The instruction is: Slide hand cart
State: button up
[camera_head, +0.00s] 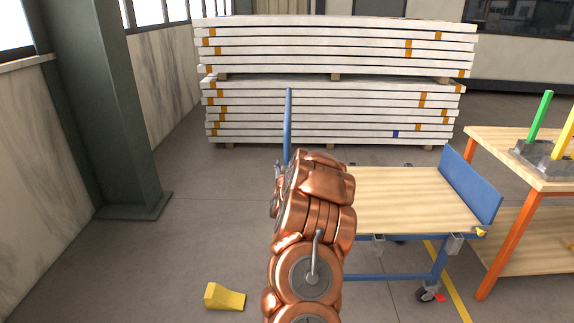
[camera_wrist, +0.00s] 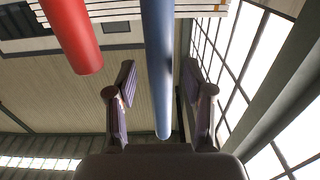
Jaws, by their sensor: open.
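The hand cart (camera_head: 405,195) has a light wooden deck, a blue frame, a blue end panel at its right and casters below. A blue upright post (camera_head: 287,125) rises at its left end, partly hidden by my copper-coloured arm. In the wrist view a blue bar (camera_wrist: 158,60), apparently this post, runs between the two fingers of my gripper (camera_wrist: 160,85). The fingers are open, one on each side of the bar, with visible gaps. In the head view my gripper is mostly hidden behind my arm, near the post's lower part.
A workbench (camera_head: 545,185) with green and yellow posts stands close at the cart's right. Stacked white panels (camera_head: 335,110) lie behind. A yellow wedge (camera_head: 224,297) is on the floor at front left. A green column (camera_head: 105,110) stands left. A red cylinder (camera_wrist: 72,35) shows in the wrist view.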

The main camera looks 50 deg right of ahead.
jog(key=v, duration=1)
jog(key=shift+a, duration=0.2)
jog(key=shift+s+f, duration=0.1)
jog(key=shift+s, duration=0.05)
dwell(0.3)
